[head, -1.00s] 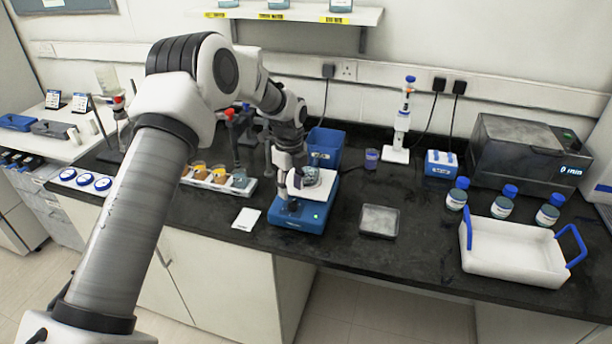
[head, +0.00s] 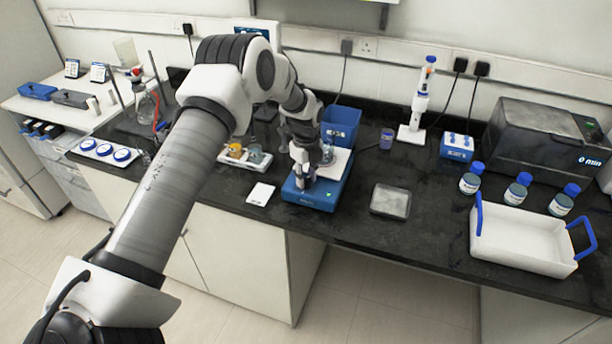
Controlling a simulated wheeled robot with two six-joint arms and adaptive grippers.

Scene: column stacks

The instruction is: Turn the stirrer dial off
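The stirrer (head: 327,194) is a blue box with a white top plate, standing near the front edge of the black bench. A small green light shows on its front. My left gripper (head: 305,180) points down at the front left of the stirrer, where the dial appears to be. The gripper covers the dial, so its setting is hidden. I cannot tell whether the fingers touch the dial or how far apart they are. A glass vessel (head: 327,154) on the plate is partly hidden behind the gripper. My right gripper is out of view.
A white card (head: 260,194) lies left of the stirrer and a grey tray (head: 390,201) right of it. A white crate (head: 520,244) stands at the right.

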